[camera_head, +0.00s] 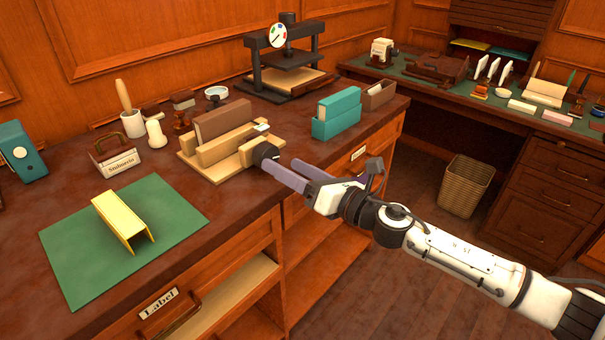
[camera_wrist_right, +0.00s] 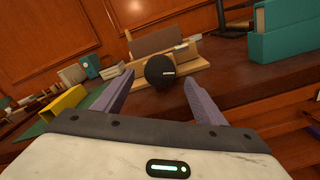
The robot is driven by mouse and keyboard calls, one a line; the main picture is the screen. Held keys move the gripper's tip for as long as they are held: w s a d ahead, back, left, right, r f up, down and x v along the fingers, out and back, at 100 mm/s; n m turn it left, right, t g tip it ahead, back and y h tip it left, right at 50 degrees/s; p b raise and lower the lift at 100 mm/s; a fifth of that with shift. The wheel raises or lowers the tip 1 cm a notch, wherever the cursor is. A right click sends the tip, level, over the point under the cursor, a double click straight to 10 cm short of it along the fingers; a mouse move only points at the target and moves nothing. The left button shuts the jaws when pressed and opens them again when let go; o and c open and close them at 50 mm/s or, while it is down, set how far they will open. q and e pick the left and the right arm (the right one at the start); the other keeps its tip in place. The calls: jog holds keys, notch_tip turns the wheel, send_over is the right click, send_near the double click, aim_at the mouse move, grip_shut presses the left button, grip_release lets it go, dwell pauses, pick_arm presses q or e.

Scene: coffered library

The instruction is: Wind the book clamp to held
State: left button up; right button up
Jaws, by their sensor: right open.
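The book clamp (camera_head: 212,153) is a pale wooden press on the dark counter, with a brown book (camera_head: 222,119) standing between its boards. Its round black knob (camera_head: 265,153) faces the counter's front edge. My right gripper (camera_head: 281,164) is open at the knob, its two purple fingers pointing at it. In the right wrist view the knob (camera_wrist_right: 159,71) shows between and slightly beyond the fingertips (camera_wrist_right: 157,80), with a small pale mark on its face. I cannot tell whether a finger touches it. My left gripper is not in view.
A teal box (camera_head: 336,117) stands right of the clamp, and a black press (camera_head: 285,60) with a coloured dial stands behind. A yellow folded cover (camera_head: 122,217) lies on a green mat (camera_head: 75,250) at left. A wicker basket (camera_head: 466,186) is on the floor.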

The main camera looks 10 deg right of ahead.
jog(key=v, duration=0.4)
jog(key=shift+s+d, duration=0.15)
jog(key=shift+s, duration=0.15)
